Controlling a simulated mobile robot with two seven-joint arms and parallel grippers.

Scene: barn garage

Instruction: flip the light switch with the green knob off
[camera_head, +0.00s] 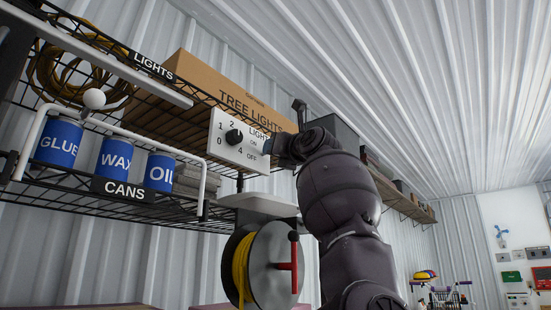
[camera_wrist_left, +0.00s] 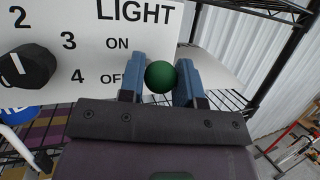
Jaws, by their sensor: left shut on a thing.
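A white switch panel (camera_head: 222,151) with a black dial (camera_head: 234,136), the digits 0 to 4 and the words LIGHT, ON and OFF hangs at the shelf's edge. It also fills the upper left of the left wrist view (camera_wrist_left: 85,20), with the dial (camera_wrist_left: 33,68) at its left. The round green knob (camera_wrist_left: 160,77) is right of the words, about level with OFF in that view. My left gripper (camera_wrist_left: 160,72) is shut on the green knob, one blue finger on each side. In the head view my left gripper (camera_head: 270,147) meets the panel's right edge and the knob is hidden. My right gripper is not in view.
A wire shelf holds blue cans (camera_head: 113,157) behind a white rail (camera_head: 199,180) at left. A TREE LIGHTS box (camera_head: 205,92) is above the panel. A cable reel (camera_head: 268,262) with a red handle hangs below. Open room lies to the right.

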